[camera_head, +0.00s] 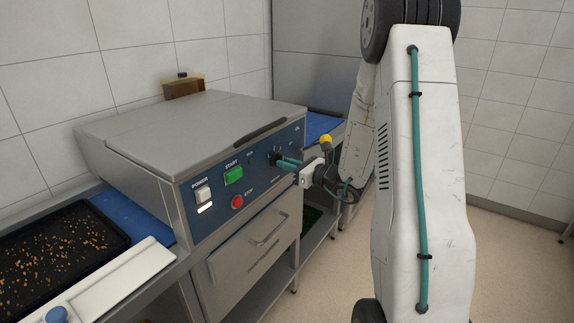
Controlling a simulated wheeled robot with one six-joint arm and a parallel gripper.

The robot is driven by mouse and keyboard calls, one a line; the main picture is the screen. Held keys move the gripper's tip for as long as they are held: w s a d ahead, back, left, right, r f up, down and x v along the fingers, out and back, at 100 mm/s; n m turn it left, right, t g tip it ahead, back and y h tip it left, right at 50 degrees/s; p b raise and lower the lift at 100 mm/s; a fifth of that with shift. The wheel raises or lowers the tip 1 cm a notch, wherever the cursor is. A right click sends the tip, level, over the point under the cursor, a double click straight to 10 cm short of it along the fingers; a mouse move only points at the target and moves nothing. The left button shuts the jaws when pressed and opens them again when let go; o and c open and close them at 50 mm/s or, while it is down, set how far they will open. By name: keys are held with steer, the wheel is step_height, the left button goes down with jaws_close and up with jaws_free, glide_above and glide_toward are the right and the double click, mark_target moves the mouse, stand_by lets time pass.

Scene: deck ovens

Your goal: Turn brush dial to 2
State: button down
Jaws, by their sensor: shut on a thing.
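The machine has a dark blue control panel (205,214) on its front. It carries a power switch (203,195), a green start button (233,175) and a red stop button (237,202). My gripper (281,160), with teal fingers, reaches the right part of this panel from the right. It is shut on the brush dial there. The fingers cover the dial, and I cannot read its setting or most of the marks around it.
A dark tray with crumbs (60,255) lies at left beside a blue belt (132,218) and a white bar (112,285). A drawer with a handle (270,232) is below the panel. A brown box (182,88) stands behind the machine. Floor is clear at right.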

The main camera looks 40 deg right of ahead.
stand_by(0.3)
steer(key=c, duration=1.4)
jaws_free()
steer(key=shift+c, duration=0.2)
steer(key=v, duration=0.8)
